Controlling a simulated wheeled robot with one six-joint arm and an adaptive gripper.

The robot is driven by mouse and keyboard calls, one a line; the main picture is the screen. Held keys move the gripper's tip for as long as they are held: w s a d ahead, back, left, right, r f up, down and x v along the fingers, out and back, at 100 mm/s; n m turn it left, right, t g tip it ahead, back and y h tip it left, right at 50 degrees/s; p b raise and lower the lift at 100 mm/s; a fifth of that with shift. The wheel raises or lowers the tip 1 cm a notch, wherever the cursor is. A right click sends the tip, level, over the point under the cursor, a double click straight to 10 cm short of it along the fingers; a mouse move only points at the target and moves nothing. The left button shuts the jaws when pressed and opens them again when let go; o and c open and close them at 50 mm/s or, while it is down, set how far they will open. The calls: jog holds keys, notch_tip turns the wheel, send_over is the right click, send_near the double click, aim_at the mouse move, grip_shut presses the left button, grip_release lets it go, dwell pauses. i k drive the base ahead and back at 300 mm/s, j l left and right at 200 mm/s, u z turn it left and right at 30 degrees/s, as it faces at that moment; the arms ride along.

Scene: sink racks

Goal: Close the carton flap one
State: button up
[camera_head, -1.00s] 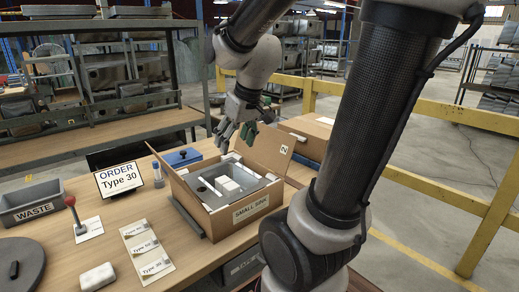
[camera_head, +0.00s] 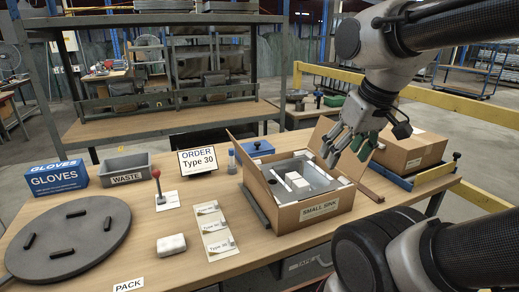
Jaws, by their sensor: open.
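The open brown carton (camera_head: 326,208), labelled SMALL SINK, sits on the wooden table with a grey sink (camera_head: 318,178) and white packing pieces inside. Its left flap (camera_head: 246,152) stands up and leans outward. Another flap (camera_head: 318,134) stands up at the right rear, partly hidden by my gripper. I cannot tell which flap is flap one. My gripper (camera_head: 346,158) is open and empty, with grey fingers and green parts. It hangs above the carton's right rear corner, close to the right flap; I cannot tell whether it touches.
A second brown carton (camera_head: 412,150) stands behind on the right. A blue toolbox (camera_head: 257,148), order sign (camera_head: 197,160), waste bin (camera_head: 126,170), gloves box (camera_head: 56,180), red-knobbed lever (camera_head: 158,190) and round grey plate (camera_head: 70,238) are around the table.

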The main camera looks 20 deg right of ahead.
aim_at(255, 170)
jog(key=k+j+z, duration=0.2)
jog(key=j, duration=0.15)
jog(key=k+j+z, duration=0.2)
jog(key=j, duration=0.2)
jog(key=i+j+u, duration=0.2)
jog(key=j+u, duration=0.2)
jog(key=k+j, duration=0.05)
jog(key=j, duration=0.05)
